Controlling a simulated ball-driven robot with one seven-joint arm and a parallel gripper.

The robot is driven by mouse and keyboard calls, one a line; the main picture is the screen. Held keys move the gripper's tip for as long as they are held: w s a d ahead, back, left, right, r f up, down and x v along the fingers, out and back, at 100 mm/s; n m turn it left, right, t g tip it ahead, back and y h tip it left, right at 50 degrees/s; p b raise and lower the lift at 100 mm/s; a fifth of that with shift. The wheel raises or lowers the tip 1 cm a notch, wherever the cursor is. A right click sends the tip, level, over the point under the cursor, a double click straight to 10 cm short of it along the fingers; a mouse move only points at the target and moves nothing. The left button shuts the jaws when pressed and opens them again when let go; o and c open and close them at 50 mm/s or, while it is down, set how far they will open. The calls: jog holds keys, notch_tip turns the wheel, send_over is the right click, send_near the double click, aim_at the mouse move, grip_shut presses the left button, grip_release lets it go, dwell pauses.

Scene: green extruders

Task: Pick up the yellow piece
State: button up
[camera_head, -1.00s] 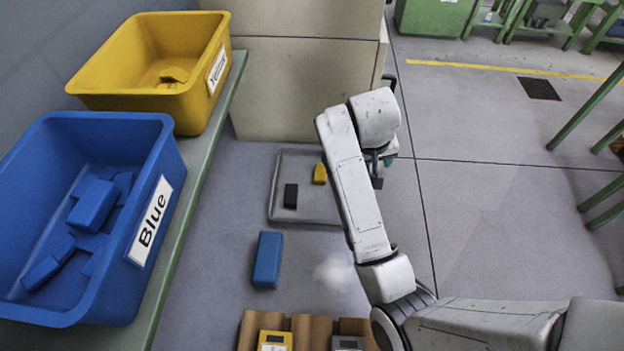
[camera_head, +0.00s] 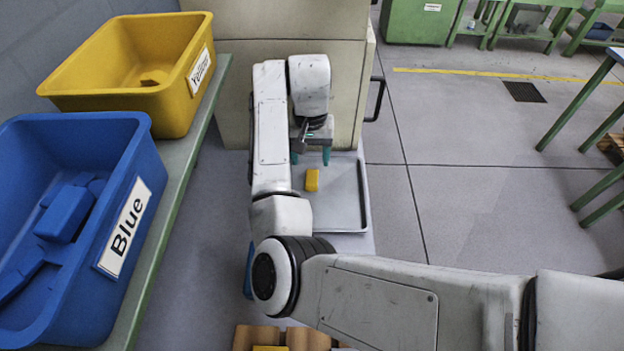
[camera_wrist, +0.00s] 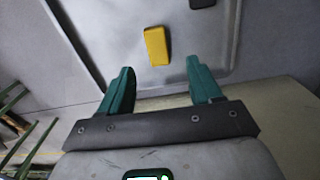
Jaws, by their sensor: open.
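The yellow piece (camera_head: 312,180) is a small block lying on the grey tray (camera_head: 348,215) in the head view. In the wrist view the yellow piece (camera_wrist: 157,46) lies ahead of the fingertips, roughly midway between them and apart from both. My gripper (camera_head: 311,158) is open and empty, just behind the piece and seemingly above the tray. Its two teal fingers also show in the wrist view (camera_wrist: 162,78), spread wide. A dark block (camera_wrist: 202,3) is partly cut off at the top of the wrist view. My arm hides part of the tray in the head view.
A yellow bin (camera_head: 120,102) and a blue bin (camera_head: 148,135), holding blue pieces, stand on a green-edged bench (camera_head: 178,185) at left. A beige cabinet (camera_head: 275,28) stands close behind the tray. Brown holders (camera_head: 307,338) are at the bottom edge.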

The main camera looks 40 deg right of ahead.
aim_at(312, 177)
jog(key=f, duration=0.7)
jog(key=shift+s+d+f+p, duration=0.1)
jog(key=shift+s+f+p, duration=0.1)
jog(key=shift+p, duration=0.15)
jog(key=shift+r, duration=0.1)
jog(key=c, duration=1.1)
jog(key=shift+c, duration=0.2)
jog(key=shift+r, duration=0.55)
notch_tip(312, 177, up, 2)
jog(key=shift+s+r+b, duration=0.1)
jog(key=shift+r+b, duration=0.1)
jog(key=shift+b, duration=0.1)
jog(key=s+r+p, duration=0.2)
jog(key=s+r, duration=0.7)
jog(key=s, duration=0.4)
jog(key=shift+s+d+r+p, duration=0.25)
jog(key=shift+s+d+p, duration=0.1)
jog(key=shift+d, duration=0.1)
